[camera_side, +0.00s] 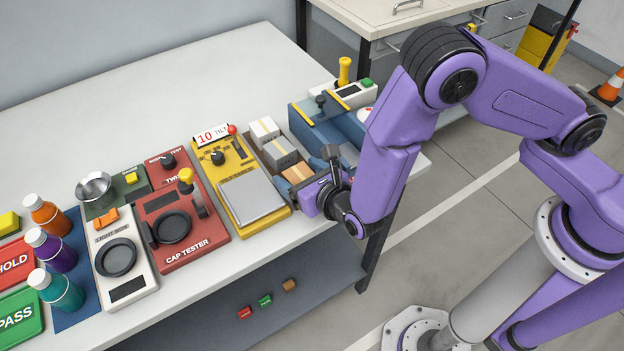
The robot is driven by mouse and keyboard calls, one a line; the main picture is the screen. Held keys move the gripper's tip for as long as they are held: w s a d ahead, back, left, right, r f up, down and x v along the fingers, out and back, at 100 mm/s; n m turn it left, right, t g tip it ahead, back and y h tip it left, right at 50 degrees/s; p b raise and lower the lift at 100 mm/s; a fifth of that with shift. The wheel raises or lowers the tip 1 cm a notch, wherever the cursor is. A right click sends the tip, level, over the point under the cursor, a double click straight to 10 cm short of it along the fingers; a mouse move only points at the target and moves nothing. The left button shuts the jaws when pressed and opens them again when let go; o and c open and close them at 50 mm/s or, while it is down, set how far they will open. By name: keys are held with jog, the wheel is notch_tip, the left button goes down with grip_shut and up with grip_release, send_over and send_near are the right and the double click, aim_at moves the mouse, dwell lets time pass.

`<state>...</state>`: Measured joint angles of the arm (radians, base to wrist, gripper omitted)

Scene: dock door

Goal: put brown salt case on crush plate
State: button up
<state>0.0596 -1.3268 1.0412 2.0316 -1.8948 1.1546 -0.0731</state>
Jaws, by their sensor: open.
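The brown salt case (296,173) is a small box with a pale stripe. It lies at the near end of a dark tray, in a row with a white case (264,130) and a grey case (280,152). My gripper (317,181) is open at the brown case's right side, low over the tray's near end. The gripper hides part of the case, and I cannot tell whether they touch. A blue press-like device (318,130) with a black knob stands behind the gripper. The crush plate is not clearly identifiable; my gripper and arm cover part of this device.
Left of the tray is a yellow tilt device (268,222) with a grey plate (252,197). The back of the table (190,80) is clear.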

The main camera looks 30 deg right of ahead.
jog(key=a+v, duration=0.1)
jog(key=v, duration=1.6)
jog(key=shift+s+d+r, duration=0.2)
jog(key=shift+d, duration=0.15)
jog(key=w+d+r+m+g+h, duration=0.1)
jog(key=d+r+m+g+h, duration=0.15)
jog(key=d+m, duration=0.45)
jog(key=w+d+r+m+g+h, duration=0.1)
jog(key=d+r+m+g+h, duration=0.25)
jog(key=d, duration=0.55)
jog(key=s+d+r+m+g+y, duration=0.4)
jog(key=s+d+m+g, duration=0.3)
jog(key=s+m, duration=0.3)
jog(key=m+y, duration=0.1)
jog(key=m, duration=0.2)
jog(key=shift+s+d+y, duration=0.3)
jog(key=shift+d, duration=0.05)
jog(key=shift+m, duration=0.25)
